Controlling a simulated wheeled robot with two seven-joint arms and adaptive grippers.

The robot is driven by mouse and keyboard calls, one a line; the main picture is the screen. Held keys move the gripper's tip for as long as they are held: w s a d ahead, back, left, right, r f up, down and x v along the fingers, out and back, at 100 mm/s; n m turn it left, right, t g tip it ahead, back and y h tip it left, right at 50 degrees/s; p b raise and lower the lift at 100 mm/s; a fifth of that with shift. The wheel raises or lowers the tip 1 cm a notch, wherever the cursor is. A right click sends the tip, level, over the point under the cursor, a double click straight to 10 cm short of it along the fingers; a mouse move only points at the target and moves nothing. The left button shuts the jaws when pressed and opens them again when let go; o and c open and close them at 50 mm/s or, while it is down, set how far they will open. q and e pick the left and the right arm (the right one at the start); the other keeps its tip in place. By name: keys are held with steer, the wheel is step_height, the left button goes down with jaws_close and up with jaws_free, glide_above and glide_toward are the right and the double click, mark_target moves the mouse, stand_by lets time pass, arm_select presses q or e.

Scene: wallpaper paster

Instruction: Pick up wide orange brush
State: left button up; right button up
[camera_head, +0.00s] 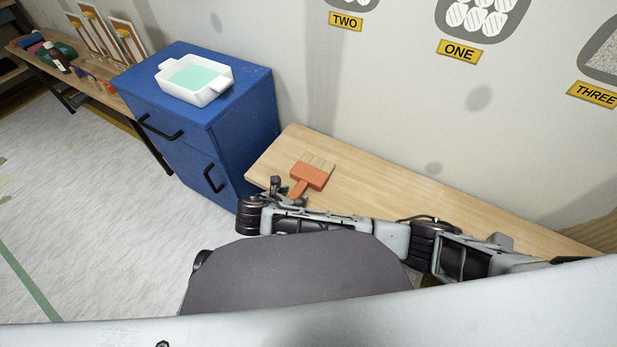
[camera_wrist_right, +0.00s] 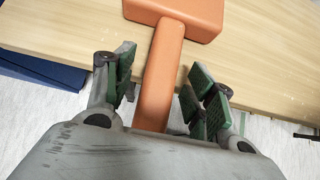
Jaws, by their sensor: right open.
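The wide orange brush (camera_head: 313,174) lies on the wooden table (camera_head: 373,193), its pale bristles toward the wall and its handle toward me. My right gripper (camera_head: 279,188) is at the table's front edge by the handle. In the right wrist view, the orange brush (camera_wrist_right: 170,55) shows its handle between the two open green-padded fingers of my right gripper (camera_wrist_right: 158,88). There are gaps between handle and pads, so I see no grip on it. The handle's near end is hidden behind the gripper body. My left gripper does not show.
A blue cabinet (camera_head: 238,125) stands left of the table, with a white tray (camera_head: 222,89) of pale green liquid on top. A shelf with bottles and boards is at the far left. The wall behind has labelled signs. The table right of the brush is clear.

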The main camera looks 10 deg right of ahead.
steer(key=shift+c, duration=0.3)
steer(key=c, duration=1)
steer(key=shift+c, duration=0.2)
steer(key=shift+r, duration=0.15)
steer(key=shift+r+p, duration=0.3)
steer(key=shift+r, duration=0.45)
step_height(320, 180, up, 6)
steer(key=shift+p, duration=0.95)
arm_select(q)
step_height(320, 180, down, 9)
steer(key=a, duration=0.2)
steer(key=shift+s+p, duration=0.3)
arm_select(e)
steer(key=shift+r, duration=1.1)
